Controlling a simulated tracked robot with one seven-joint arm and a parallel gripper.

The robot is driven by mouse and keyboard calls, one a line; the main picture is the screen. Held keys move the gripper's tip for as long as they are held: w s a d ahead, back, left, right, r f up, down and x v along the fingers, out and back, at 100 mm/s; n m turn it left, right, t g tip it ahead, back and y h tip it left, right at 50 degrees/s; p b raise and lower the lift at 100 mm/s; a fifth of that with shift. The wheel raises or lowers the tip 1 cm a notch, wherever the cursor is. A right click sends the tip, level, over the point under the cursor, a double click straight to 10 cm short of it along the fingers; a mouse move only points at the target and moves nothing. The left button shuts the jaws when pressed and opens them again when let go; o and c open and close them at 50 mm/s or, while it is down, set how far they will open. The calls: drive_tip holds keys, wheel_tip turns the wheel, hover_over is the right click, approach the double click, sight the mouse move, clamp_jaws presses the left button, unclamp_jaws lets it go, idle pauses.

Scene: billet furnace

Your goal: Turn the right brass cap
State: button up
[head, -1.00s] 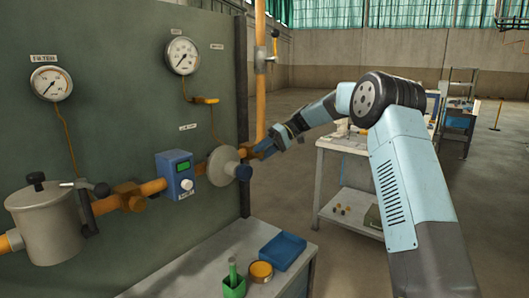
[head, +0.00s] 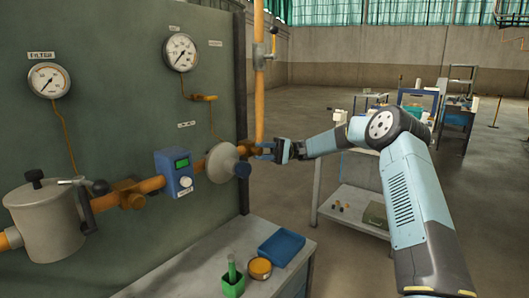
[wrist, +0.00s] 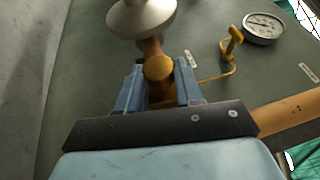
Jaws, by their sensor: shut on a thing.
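The right brass cap (wrist: 159,68) sits on a brass fitting of the orange pipe, beside the grey dome-shaped regulator (head: 222,163). In the wrist view the regulator's pale disc (wrist: 142,16) is just above the cap. My gripper (wrist: 160,82) has one blue finger on each side of the cap and is shut on it. In the head view my gripper (head: 266,150) reaches the pipe end from the right, and its fingers mostly hide the cap. Another brass fitting (head: 128,194) is further left on the pipe.
A blue box with a green display (head: 175,172) and a grey filter pot (head: 46,220) are on the pipe to the left. A vertical orange pipe (head: 259,90) rises close to my gripper. Below, a bench holds a blue tray (head: 281,249).

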drive_tip(key=shift+f, duration=0.2)
idle(0.4)
drive_tip(key=o, duration=0.8)
drive_tip(key=shift+o, duration=1.2)
drive_tip(key=shift+d, duration=0.1)
drive_tip(key=v, duration=1.3)
drive_tip(key=shift+w+d+f, duration=0.25)
drive_tip(key=shift+f, duration=0.1)
